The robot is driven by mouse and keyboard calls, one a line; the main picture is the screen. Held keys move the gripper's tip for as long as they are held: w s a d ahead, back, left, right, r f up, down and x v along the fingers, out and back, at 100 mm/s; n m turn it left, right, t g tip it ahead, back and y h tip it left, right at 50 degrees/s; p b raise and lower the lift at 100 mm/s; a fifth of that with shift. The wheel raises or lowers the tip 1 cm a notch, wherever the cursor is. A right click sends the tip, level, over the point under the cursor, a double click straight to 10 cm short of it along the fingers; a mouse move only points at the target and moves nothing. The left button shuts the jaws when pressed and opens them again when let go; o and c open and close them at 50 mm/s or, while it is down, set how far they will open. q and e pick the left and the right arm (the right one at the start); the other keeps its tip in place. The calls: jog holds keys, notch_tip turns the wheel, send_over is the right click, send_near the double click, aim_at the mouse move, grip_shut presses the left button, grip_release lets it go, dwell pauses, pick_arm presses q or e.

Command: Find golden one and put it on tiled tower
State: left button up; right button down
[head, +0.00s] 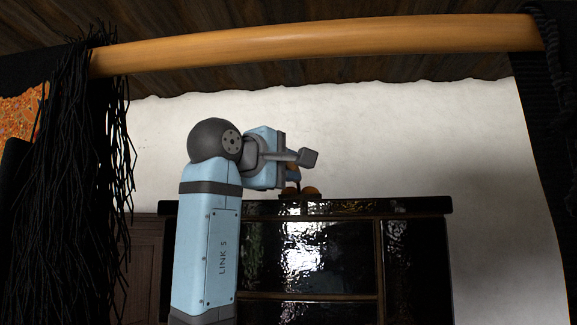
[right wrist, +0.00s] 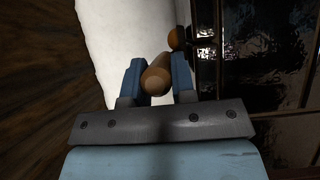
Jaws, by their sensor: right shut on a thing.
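The tiled tower (head: 330,250) is a dark, glossy tiled stove with a flat top ledge; its tiles also show at the right of the right wrist view (right wrist: 280,50). My right gripper (right wrist: 157,82) is shut on a golden-brown, rounded, elongated object (right wrist: 156,76), seen end-on between the blue fingers. In the head view my right gripper (head: 294,172) is just above the tower's top, and its hand mostly hides the held object. My left gripper is not in view.
Another rounded orange-brown thing (right wrist: 176,38) shows beyond the fingers beside the tiles. A wooden pole (head: 320,40) crosses overhead, with black fringed cloth (head: 75,180) hanging at the left. A white wall (head: 420,140) stands behind. The ledge's right part looks clear.

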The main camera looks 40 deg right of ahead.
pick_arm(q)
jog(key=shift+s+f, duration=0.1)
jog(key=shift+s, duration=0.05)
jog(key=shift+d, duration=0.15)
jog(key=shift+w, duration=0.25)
pick_arm(e)
jog(key=shift+f, duration=0.15)
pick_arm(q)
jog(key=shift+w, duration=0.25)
pick_arm(e)
jog(key=shift+f, duration=0.1)
jog(key=c, duration=0.9)
grip_release()
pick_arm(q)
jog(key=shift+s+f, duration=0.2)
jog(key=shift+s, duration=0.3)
pick_arm(e)
jog(key=shift+o, duration=0.2)
